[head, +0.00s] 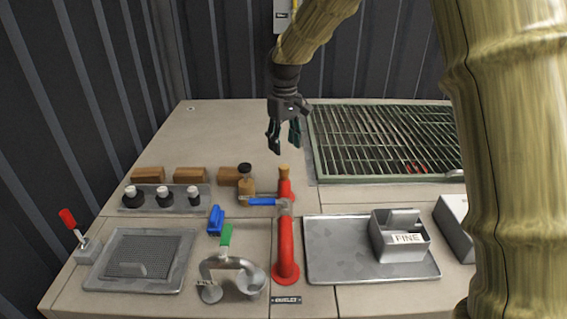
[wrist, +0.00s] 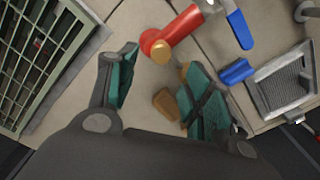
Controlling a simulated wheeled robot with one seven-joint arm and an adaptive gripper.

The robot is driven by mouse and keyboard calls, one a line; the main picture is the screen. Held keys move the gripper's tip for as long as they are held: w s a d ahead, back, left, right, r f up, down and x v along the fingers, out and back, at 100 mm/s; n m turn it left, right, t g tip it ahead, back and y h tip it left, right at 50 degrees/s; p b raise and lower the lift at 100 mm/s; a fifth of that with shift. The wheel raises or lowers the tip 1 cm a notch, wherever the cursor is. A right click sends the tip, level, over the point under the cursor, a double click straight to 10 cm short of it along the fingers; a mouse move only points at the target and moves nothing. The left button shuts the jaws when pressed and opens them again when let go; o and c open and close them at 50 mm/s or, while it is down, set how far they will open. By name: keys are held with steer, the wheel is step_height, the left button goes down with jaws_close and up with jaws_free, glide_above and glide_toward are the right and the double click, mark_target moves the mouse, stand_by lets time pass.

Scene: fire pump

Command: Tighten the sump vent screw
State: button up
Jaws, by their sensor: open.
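My gripper (head: 286,147) hangs fingers-down above the table, behind the red pipe (head: 287,248). Its teal fingers are apart with nothing between them, as the wrist view also shows (wrist: 157,75). The red pipe's far end has a brass-coloured cap (head: 284,171), just below and in front of the fingertips; the cap shows in the wrist view (wrist: 160,52). A blue lever (head: 262,202) sits on the pipe. A blue winged piece (head: 215,220) stands beside the mesh-covered sump tray (head: 120,287). I cannot tell which part is the sump vent screw.
A brown bottle with a black cap (head: 246,188) stands close left of the pipe. A green-handled curved pipe (head: 226,238), dark knobs (head: 164,196) and a red-tipped lever (head: 68,219) are further left. A raised grate (head: 385,180) and a tray (head: 330,262) with a grey box (head: 400,250) are right.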

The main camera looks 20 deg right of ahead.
mark_target(284, 166)
step_height(284, 166, down, 8)
steer(key=shift+r+p, duration=0.1)
steer(key=shift+p, duration=0.25)
steer(key=c, duration=1)
